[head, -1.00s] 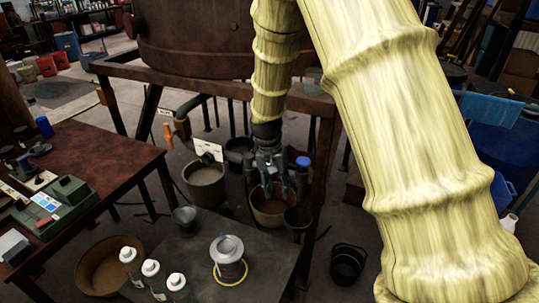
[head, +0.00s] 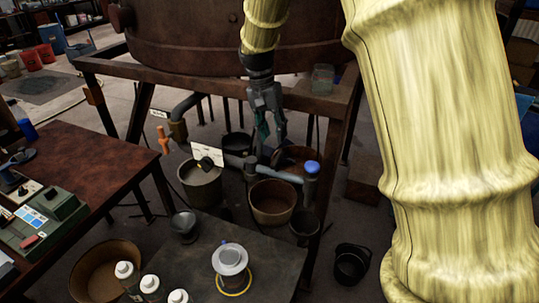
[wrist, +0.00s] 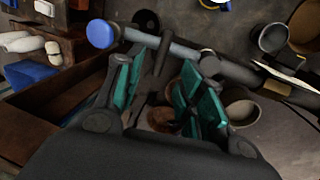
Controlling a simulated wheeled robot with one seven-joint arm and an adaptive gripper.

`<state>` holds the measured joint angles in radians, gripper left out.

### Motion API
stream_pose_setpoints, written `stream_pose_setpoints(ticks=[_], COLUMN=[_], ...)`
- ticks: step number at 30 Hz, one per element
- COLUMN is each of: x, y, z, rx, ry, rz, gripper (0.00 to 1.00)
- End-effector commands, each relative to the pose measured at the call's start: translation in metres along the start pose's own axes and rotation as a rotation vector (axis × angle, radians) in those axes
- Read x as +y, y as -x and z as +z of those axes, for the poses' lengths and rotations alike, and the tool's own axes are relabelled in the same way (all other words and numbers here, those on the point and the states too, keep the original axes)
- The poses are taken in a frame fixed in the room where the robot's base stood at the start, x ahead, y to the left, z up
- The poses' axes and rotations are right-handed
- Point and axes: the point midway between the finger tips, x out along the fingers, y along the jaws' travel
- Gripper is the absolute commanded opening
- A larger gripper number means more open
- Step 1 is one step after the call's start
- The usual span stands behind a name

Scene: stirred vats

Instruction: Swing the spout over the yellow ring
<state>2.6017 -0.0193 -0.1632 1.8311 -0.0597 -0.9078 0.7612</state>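The spout is a grey pipe (head: 278,173) with a blue cap (head: 312,167) on its right end, in front of the vat stand. In the wrist view the spout (wrist: 185,50) crosses beyond my fingertips, with its blue cap (wrist: 100,34) at upper left. My gripper (head: 266,143) points down just behind the pipe. In the wrist view my gripper (wrist: 160,75) is open, teal pads apart. A dark stem shows between them; I cannot tell whether they touch it.
The grey can (head: 230,262) stands inside the ring. Several white-capped bottles (head: 150,284) and a small dark cup (head: 184,225) are near it. Buckets (head: 272,203) stand below the spout. The rusty vat (head: 220,30) and its stand (head: 200,82) are behind. A brown workbench (head: 90,165) is at left.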

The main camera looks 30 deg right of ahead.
Motion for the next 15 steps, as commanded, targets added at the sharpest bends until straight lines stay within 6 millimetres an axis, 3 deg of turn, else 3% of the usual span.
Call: stream_pose_setpoints(ticks=[5,15], x=[-0.009,-0.013], y=[-0.016,-0.07], z=[0.003,0.005], rx=[-0.001,-0.001], ry=[0.012,0.019], rz=[0.004,0.003], gripper=[0.39,0.39])
